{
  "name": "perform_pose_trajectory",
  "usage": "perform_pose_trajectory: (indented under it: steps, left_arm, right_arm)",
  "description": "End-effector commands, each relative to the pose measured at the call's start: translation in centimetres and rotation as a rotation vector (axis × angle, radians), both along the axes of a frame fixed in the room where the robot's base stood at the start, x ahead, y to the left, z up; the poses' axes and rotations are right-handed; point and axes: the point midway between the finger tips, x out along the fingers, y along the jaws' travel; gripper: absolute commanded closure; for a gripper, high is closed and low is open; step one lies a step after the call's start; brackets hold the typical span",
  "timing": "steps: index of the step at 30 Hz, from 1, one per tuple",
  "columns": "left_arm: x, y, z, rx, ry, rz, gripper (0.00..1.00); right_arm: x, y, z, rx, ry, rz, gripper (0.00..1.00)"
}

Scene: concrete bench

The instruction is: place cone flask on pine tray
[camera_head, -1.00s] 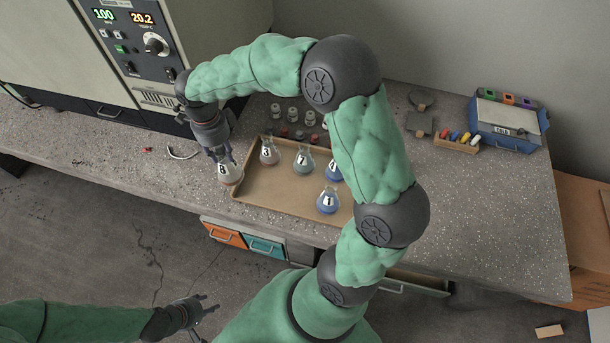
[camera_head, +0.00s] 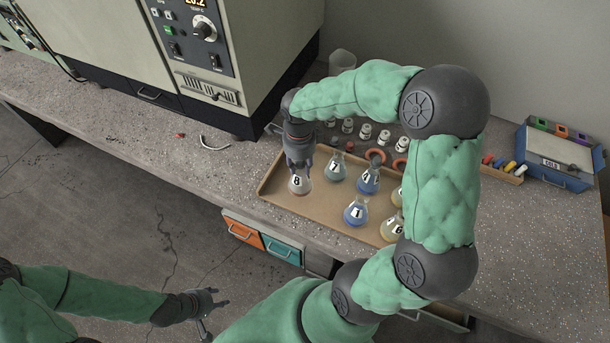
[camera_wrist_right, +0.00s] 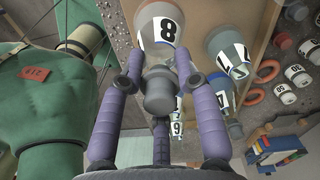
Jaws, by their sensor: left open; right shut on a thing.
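The cone flask labelled 8 (camera_head: 300,184) has a little pale pinkish liquid. My right gripper (camera_head: 298,163) is shut on its neck from above. In the right wrist view the flask (camera_wrist_right: 160,28) hangs upright between the purple fingers of the gripper (camera_wrist_right: 160,80). In the head view the flask is over the left part of the pine tray (camera_head: 324,206); I cannot tell whether its base touches the tray. My left gripper (camera_head: 207,308) is open and empty over the floor, away from the bench.
On the tray stand flasks 7 (camera_head: 335,168), 4 (camera_head: 368,181), 1 (camera_head: 356,211) and 6 (camera_head: 392,229), some partly behind my right arm. White jars (camera_head: 365,132) and red rings (camera_head: 375,156) lie behind. A grey oven-like cabinet (camera_head: 235,50) stands at the back left.

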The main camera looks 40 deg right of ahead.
Motion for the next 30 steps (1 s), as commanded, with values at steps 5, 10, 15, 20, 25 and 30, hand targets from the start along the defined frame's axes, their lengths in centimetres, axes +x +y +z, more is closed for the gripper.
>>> perform_pose_trajectory:
  steps: [5, 10, 15, 20, 25, 30]
  left_arm:
    - [0.0, 0.0, -0.3, 0.0, 0.0, 0.0, 0.55]
    - [0.0, 0.0, -1.0, 0.0, 0.0, 0.0, 0.55]
    - [0.0, 0.0, -1.6, 0.0, 0.0, 0.0, 0.55]
    - [0.0, 0.0, -1.5, 0.0, 0.0, 0.0, 0.55]
    - [0.0, 0.0, -1.7, 0.0, 0.0, 0.0, 0.55]
    - [0.0, 0.0, -1.8, 0.0, 0.0, 0.0, 0.55]
  right_arm:
    - [-0.4, -0.5, -0.8, 0.0, -0.001, -0.001, 1.0]
    - [-1.0, -1.0, -2.5, 0.001, 0.001, -0.001, 1.0]
    - [-0.9, -1.0, -4.6, 0.001, 0.001, 0.0, 1.0]
    - [-0.9, -1.0, -4.5, 0.0, -0.001, 0.0, 1.0]
    - [-0.9, -1.0, -4.7, 0.0, -0.001, 0.0, 1.0]
    - [-0.9, -0.9, -4.9, 0.001, -0.001, 0.0, 0.44]
